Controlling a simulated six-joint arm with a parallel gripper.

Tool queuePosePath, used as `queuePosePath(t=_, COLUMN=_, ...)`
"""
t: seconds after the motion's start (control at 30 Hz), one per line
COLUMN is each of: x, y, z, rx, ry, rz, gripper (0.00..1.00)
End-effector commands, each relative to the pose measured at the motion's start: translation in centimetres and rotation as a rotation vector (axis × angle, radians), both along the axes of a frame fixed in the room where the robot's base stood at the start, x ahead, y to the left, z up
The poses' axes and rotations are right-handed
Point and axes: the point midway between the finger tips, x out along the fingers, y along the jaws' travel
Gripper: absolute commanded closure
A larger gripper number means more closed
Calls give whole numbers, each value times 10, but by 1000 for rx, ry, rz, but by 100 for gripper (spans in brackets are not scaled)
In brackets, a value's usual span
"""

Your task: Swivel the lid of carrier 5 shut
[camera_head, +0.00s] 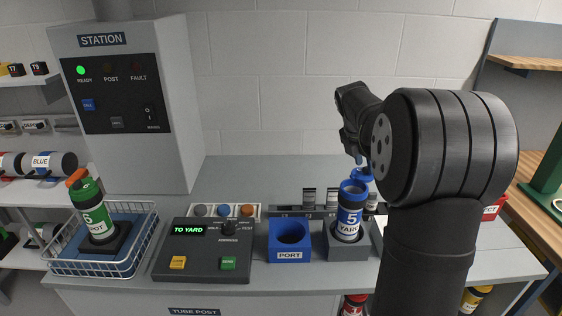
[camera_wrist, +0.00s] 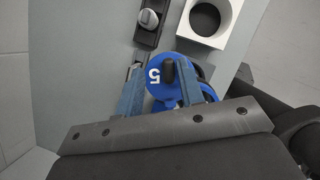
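Carrier 5 (camera_head: 348,219) is a blue tube with a white YARD label, upright in a grey holder (camera_head: 348,247) right of the blue port. Its blue lid (camera_head: 362,175) shows behind and to the right of the tube's top, swung off to the side. In the head view my arm hides much of the gripper.
The blue port block (camera_head: 289,241) and control console (camera_head: 205,250) stand left of the carrier. A wire basket (camera_head: 103,262) holds a green carrier (camera_head: 94,212). Small upright items stand on a rack (camera_head: 310,200) behind. A white block with a round hole (camera_wrist: 211,17) is near the lid.

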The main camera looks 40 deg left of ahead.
Motion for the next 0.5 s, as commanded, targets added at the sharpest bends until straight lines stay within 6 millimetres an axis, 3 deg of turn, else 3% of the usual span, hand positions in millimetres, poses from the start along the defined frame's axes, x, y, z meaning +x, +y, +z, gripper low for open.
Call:
queuePosePath(t=0.27, x=0, y=10, z=3, rx=2, ry=-4, rz=238, gripper=65)
queuePosePath(t=0.5, x=-19, y=10, z=51, rx=3, ry=-4, rz=231, gripper=65)
